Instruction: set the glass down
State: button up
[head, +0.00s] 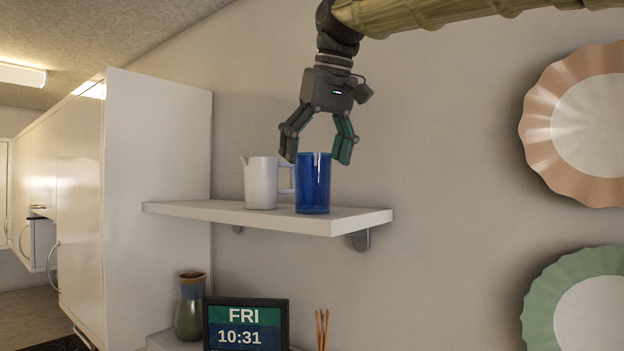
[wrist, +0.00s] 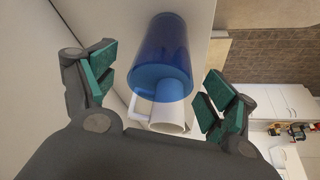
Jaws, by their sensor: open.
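A blue glass (head: 313,184) stands upright on the white wall shelf (head: 362,219), near its right end. My gripper (head: 317,160) is above the glass, pointing down, with its fingers spread to either side of the rim. The gripper is open and holds nothing. In the wrist view the blue glass (wrist: 160,62) shows between the two green-padded fingers (wrist: 155,88), with gaps on both sides. The glass's base looks to rest on the shelf.
A white pitcher (head: 261,184) stands close to the left of the glass, its handle towards it. A tall white cabinet (head: 155,150) is left of the shelf. Below are a vase (head: 190,308) and a clock display (head: 246,325). Scalloped plates (head: 545,130) hang at right.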

jog(key=b+v, duration=0.1)
jog(key=v, duration=0.6)
jog(key=shift+f, duration=0.1)
dwell(0.4)
